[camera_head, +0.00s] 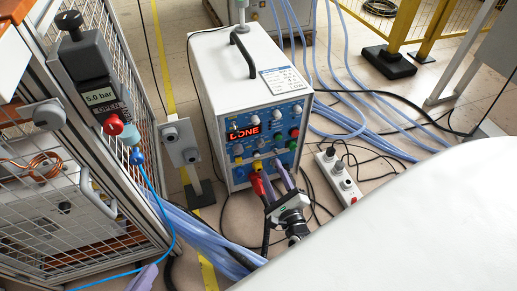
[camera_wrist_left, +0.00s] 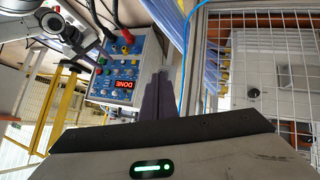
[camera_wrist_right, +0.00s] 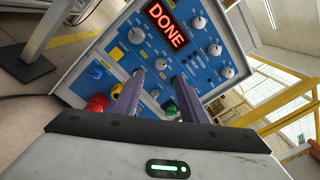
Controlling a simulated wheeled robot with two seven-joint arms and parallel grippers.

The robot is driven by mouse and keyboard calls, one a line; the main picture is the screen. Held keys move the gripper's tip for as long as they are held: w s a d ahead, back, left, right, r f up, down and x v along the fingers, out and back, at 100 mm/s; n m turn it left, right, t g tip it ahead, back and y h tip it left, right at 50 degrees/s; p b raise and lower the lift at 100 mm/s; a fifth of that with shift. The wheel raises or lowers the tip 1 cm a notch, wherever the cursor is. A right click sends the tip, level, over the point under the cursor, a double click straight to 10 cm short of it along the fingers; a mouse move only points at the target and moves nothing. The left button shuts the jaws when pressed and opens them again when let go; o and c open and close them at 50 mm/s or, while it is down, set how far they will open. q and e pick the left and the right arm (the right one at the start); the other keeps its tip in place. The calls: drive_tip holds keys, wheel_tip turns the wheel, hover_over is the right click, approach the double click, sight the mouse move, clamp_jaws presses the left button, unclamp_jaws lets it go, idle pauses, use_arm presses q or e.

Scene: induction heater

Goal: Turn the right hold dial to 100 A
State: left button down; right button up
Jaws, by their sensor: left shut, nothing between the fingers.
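The induction heater (camera_head: 242,85) stands upright on the floor with its blue control panel facing forward. Its red display (camera_head: 243,132) reads DONE; it also shows in the right wrist view (camera_wrist_right: 166,26). Several grey dials sit around the display, among them one at the panel's edge (camera_wrist_right: 228,72). Their labels and settings are too small to read, so I cannot tell which is the right hold dial. My right gripper (camera_wrist_right: 159,82) is open before the lower panel; whether it touches a knob is unclear. My left gripper (camera_wrist_left: 161,76) is shut and empty, away from the panel.
A red plug (camera_wrist_right: 97,102) and a green knob (camera_wrist_right: 169,106) sit low on the panel near my right fingers. A power strip (camera_head: 338,177) and blue hoses lie on the floor.

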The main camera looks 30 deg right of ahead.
sight(262, 146)
drive_tip(key=b+x, duration=0.2)
drive_tip(key=x, duration=0.8)
drive_tip(key=shift+b, duration=0.4)
use_arm(q)
drive_tip(key=shift+w+d+r+t+h, duration=0.1)
drive_tip(key=shift+d+r+t+h, duration=0.15)
drive_tip(key=shift+d+r+h, duration=0.25)
drive_tip(key=shift+d+r+t+h, duration=0.2)
drive_tip(key=shift+d+r+t, duration=0.05)
drive_tip(key=shift+r, duration=0.45)
use_arm(e)
clamp_jaws()
